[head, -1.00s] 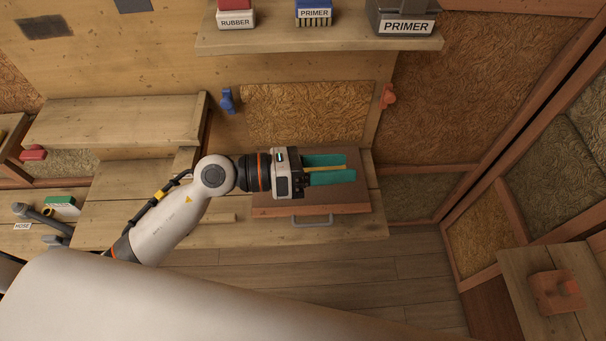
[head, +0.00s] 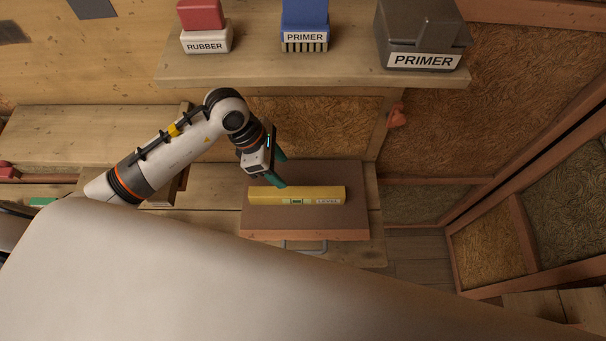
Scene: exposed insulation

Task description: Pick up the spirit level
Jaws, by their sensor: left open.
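The yellow spirit level (head: 325,191), marked with a label and a small green vial, lies flat across the top of a brown case (head: 350,172). My left gripper (head: 281,172) is just behind the level, left of its middle, with its teal fingers open and pointing down to the right. Nothing shows between the fingers. One fingertip appears close to the level's back edge; I cannot tell whether it touches. My right gripper is not in view.
The case, with a grey handle (head: 304,246) at its front, sits on a wooden bench (head: 368,222). Above and behind, a shelf (head: 260,66) holds a RUBBER container (head: 206,38), a blue PRIMER container (head: 305,22) and a dark PRIMER container (head: 420,32). Wooden framing stands at right.

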